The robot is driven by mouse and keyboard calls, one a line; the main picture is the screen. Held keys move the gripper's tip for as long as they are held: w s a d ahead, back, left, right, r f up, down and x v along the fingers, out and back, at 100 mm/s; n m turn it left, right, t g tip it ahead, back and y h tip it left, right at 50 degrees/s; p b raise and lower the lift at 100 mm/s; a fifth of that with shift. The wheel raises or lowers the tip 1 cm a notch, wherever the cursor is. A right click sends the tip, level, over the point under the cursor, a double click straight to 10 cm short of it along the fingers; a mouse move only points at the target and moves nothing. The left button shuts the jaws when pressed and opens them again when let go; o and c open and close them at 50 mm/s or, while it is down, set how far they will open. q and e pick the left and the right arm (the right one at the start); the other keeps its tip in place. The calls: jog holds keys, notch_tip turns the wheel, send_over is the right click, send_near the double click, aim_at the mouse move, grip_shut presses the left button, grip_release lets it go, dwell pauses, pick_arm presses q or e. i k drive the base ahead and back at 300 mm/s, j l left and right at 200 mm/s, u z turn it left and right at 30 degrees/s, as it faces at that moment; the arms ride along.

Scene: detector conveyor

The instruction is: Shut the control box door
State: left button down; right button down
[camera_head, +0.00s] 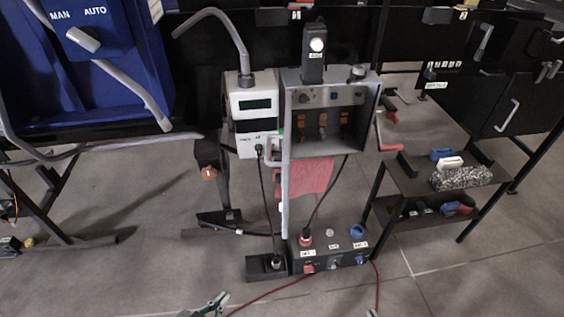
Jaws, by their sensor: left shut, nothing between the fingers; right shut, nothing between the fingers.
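The grey control box (374,115) stands open at the centre, with switches and orange parts visible inside. Its door (286,165) is swung out towards me from the box's left side and shows nearly edge-on as a tall, thin grey strip. My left gripper (216,302) is at the bottom edge, left of centre, shut and empty, well below and apart from the door. Only a small tip of my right gripper (372,313) shows at the bottom edge, right of centre. It is shut and also apart from the box and door.
A white meter unit (252,105) adjoins the box on the left. A low black socket box (330,258) with plugs and cables stands on the floor below. A dark side table (420,180) holds small items at right. A blue panel (140,60) is at upper left. Floor is free at lower left.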

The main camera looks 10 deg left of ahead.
aim_at(284, 207)
jog(key=i+j+z, duration=0.2)
jog(key=j, duration=0.2)
jog(key=i+j+z, duration=0.2)
jog(key=j, duration=0.2)
jog(key=j+z, duration=0.15)
jog(key=j, duration=0.25)
jog(key=k+z, duration=0.15)
